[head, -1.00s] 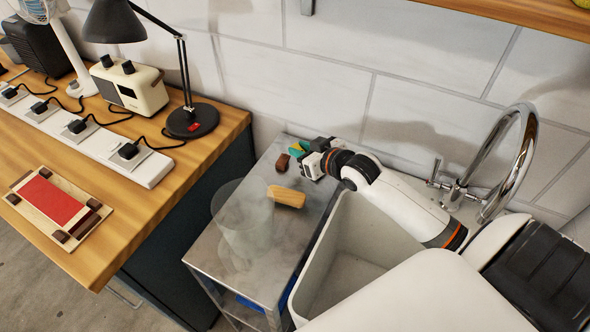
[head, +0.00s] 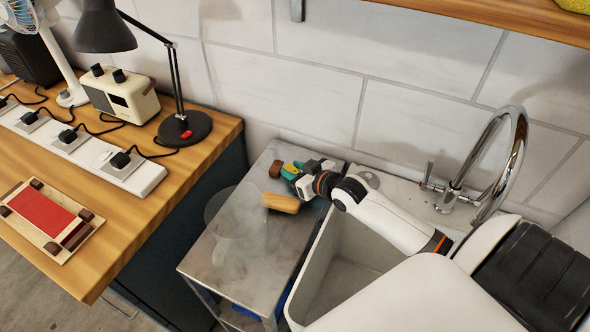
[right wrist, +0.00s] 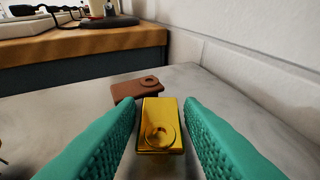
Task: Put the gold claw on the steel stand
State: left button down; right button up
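The gold claw (right wrist: 159,126) is a shiny block with a round raised ring, lying on a grey surface in the right wrist view. My right gripper (right wrist: 160,135) is open, its two teal fingers on either side of the claw with gaps showing. In the head view my right gripper (head: 289,171) is low over the far end of a grey metal-topped stand (head: 205,258), which seems to be the steel stand. The claw is mostly hidden by the gripper there. A brown claw-like piece (right wrist: 138,88) lies just behind the gold one. My left gripper is not in view.
A tan wooden block (head: 281,203) and a clear cylinder (head: 238,235) stand on the metal top. A sink (head: 345,255) adjoins it at right, a tiled wall (head: 330,75) is behind. The wooden bench (head: 95,270) with lamp and power strip is at left.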

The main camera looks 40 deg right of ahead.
jog(key=v, duration=1)
jog(key=shift+s+r, duration=0.15)
jog(key=shift+s, duration=0.15)
jog(key=shift+s+d+r, duration=0.15)
jog(key=shift+s+r, duration=0.2)
jog(key=shift+s, duration=0.25)
